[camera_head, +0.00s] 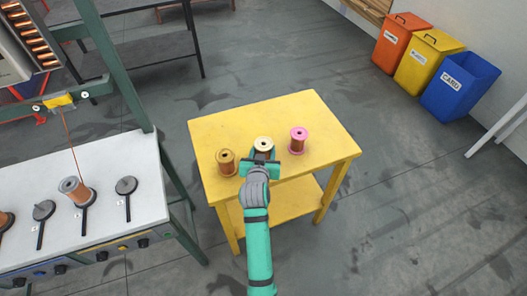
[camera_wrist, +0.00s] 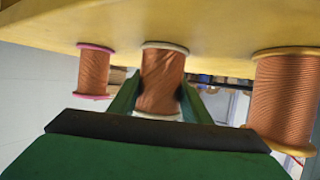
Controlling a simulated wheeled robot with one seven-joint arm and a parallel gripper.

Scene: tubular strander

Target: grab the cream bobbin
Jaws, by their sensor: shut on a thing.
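The cream bobbin (camera_head: 263,143) stands on the yellow table between two other bobbins, its cream top flange showing in the head view. In the wrist view the cream bobbin (camera_wrist: 162,80), wound with copper wire, sits between the two green fingers. My gripper (camera_head: 262,160) is shut on it from the near side, and the fingers show on both sides of the winding in the wrist view (camera_wrist: 160,100). The bobbin looks upright and at table level. The lower part of it is hidden by my gripper in the head view.
A brown-yellow bobbin (camera_head: 226,161) stands close to the left and a pink bobbin (camera_head: 298,140) to the right on the yellow table (camera_head: 320,120). A white machine bench (camera_head: 140,160) with spindles is at left. Orange, yellow and blue bins (camera_head: 460,86) stand at the back right.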

